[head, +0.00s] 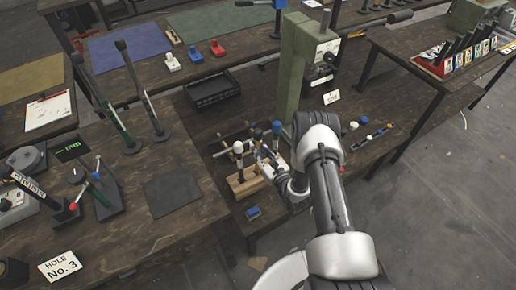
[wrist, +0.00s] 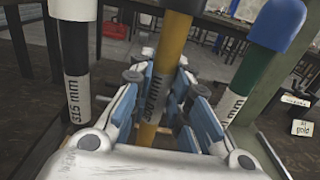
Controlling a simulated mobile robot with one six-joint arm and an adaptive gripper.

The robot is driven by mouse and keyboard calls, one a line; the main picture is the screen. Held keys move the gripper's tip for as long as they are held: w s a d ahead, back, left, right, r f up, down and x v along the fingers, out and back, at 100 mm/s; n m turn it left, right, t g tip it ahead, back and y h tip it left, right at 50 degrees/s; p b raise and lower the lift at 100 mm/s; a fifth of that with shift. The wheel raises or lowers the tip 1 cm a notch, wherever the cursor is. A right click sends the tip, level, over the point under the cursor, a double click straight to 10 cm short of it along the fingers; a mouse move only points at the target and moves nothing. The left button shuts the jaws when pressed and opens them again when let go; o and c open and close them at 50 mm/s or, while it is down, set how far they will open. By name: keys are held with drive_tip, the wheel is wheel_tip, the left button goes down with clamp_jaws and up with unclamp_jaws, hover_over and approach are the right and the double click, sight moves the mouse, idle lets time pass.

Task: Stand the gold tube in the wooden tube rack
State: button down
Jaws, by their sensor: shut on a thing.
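The gold tube (wrist: 174,45) stands nearly upright between the blue-padded fingers of my gripper (wrist: 160,84) in the wrist view; a white label band is on its lower part. My gripper (head: 266,158) is shut on it, just beside the wooden tube rack (head: 243,188) in the head view. A white-topped tube (head: 239,150) and a blue-topped tube (head: 276,131) stand close on either side. In the wrist view they are a black-and-white tube (wrist: 75,60) and a green-and-white tube (wrist: 248,75). The gold tube's lower end is hidden, so I cannot tell whether it is in a hole.
A green press column (head: 295,70) rises behind the rack. A black tray (head: 212,91) lies on the bench behind it. A small blue block (head: 253,213) lies in front of the rack. A dark mat (head: 172,195) lies to the left.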

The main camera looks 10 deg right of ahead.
drive_tip(key=shift+f, duration=1.15)
drive_tip(key=shift+f+b, duration=0.3)
drive_tip(key=shift+f, duration=0.25)
drive_tip(key=c, duration=1.4)
unclamp_jaws()
drive_tip(key=shift+c, duration=0.2)
drive_tip(key=v, duration=1.2)
drive_tip(key=shift+r, duration=0.1)
